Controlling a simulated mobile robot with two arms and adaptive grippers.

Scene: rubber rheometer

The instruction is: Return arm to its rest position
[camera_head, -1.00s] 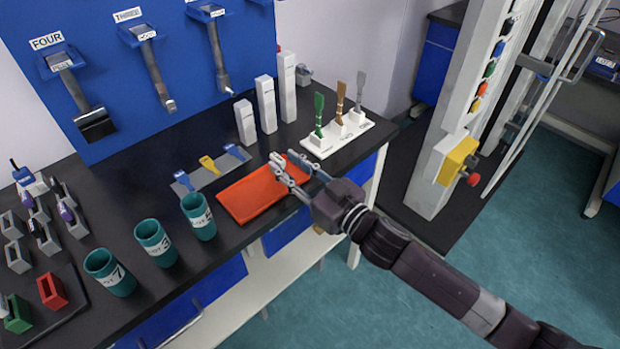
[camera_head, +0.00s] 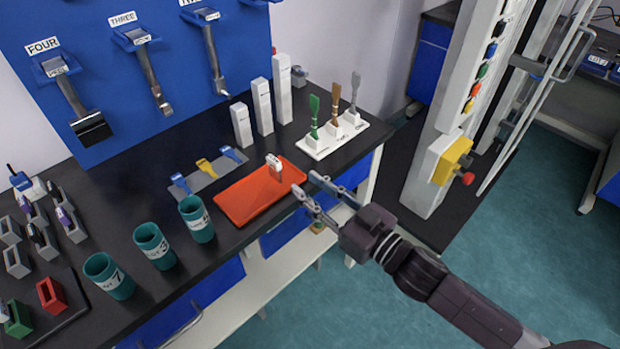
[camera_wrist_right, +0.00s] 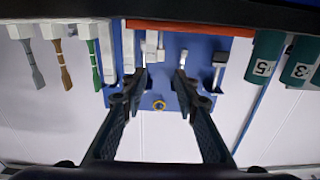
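My right gripper (camera_head: 304,182) is open and empty, just off the front edge of the red tray (camera_head: 240,197). In the right wrist view the two fingers of my right gripper (camera_wrist_right: 162,73) stand apart with nothing between them. A small white object (camera_head: 274,166) stands on the tray near its right end, apart from the fingertips. It also shows in the right wrist view (camera_wrist_right: 151,44), beyond the fingers. My right arm reaches in from the lower right. My left gripper is not in view.
The black bench (camera_head: 190,265) carries teal cups (camera_head: 155,246), white blocks (camera_head: 262,106) and a white stand (camera_head: 345,134) with brushes. A tall machine with a yellow box (camera_head: 452,160) stands to the right. The floor (camera_head: 375,305) around my arm is clear.

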